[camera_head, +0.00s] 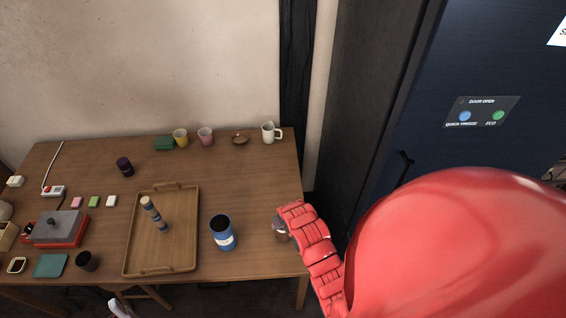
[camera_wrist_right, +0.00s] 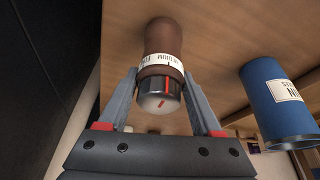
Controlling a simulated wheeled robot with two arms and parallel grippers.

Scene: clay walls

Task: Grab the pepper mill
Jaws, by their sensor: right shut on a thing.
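The pepper mill (camera_wrist_right: 163,68) is brown with a white grind-setting band and a dark, silver-topped cap with red marks. In the right wrist view its cap end faces the camera. My right gripper (camera_wrist_right: 162,100) is shut on it, with one finger on each side near the cap. In the head view the mill (camera_head: 281,229) is at the table's right side, partly hidden by my red right arm. I cannot tell whether its base touches the table. My left gripper is not in view.
A blue canister (camera_head: 223,234) stands left of the mill on the wooden table (camera_head: 245,180). A dark cabinet (camera_head: 465,70) rises right of the table.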

